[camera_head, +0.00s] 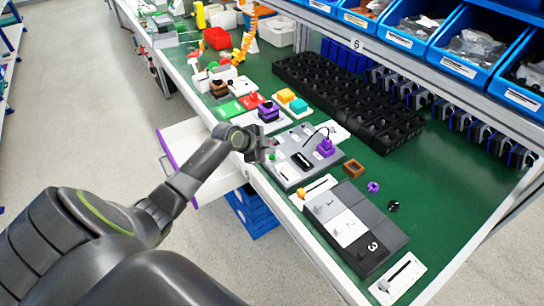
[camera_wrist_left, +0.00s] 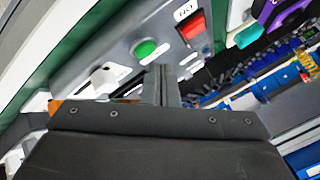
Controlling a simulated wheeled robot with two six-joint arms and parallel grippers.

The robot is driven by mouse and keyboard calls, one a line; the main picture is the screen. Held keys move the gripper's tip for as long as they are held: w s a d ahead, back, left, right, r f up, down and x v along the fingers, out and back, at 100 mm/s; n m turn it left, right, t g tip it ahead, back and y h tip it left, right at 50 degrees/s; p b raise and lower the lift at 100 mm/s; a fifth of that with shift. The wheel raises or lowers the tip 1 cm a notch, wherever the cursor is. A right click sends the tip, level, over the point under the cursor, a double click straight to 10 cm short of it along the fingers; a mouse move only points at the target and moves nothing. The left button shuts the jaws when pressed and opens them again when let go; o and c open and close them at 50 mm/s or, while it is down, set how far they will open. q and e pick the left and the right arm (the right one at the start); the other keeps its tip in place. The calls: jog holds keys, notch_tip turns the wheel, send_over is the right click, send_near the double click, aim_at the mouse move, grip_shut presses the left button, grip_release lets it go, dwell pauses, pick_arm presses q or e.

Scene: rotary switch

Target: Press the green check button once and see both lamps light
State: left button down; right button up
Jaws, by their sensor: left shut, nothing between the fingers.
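The grey switch panel (camera_head: 288,172) lies at the near edge of the green bench, with a purple knob (camera_head: 325,147) at its right end. My left gripper (camera_head: 268,149) is over the panel's left end, shut and empty. In the left wrist view, the shut fingers (camera_wrist_left: 160,84) point at the panel, just below and right of the round green button (camera_wrist_left: 145,48). I cannot tell whether they touch the panel. The green button's face is uncovered. A red rectangular piece (camera_wrist_left: 192,28) sits to its right. I cannot make out which parts are the lamps or whether any is lit.
An open white drawer (camera_head: 185,140) juts out below the bench beside my left forearm. A black bin grid (camera_head: 350,100) stands behind the panel. A numbered grey-and-white block (camera_head: 348,230), a brown square frame (camera_head: 353,168) and a purple ring (camera_head: 373,187) lie to the right.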

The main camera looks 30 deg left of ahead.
pick_arm(q)
jog(key=shift+f, duration=0.4)
jog(key=shift+f+b, duration=0.45)
jog(key=shift+b, duration=0.2)
dwell(0.6)
jog(key=shift+r+p, duration=0.65)
jog(key=shift+r, duration=0.2)
jog(key=shift+r, duration=0.1)
notch_tip(320, 180, up, 5)
jog(key=p, duration=0.4)
dwell(0.6)
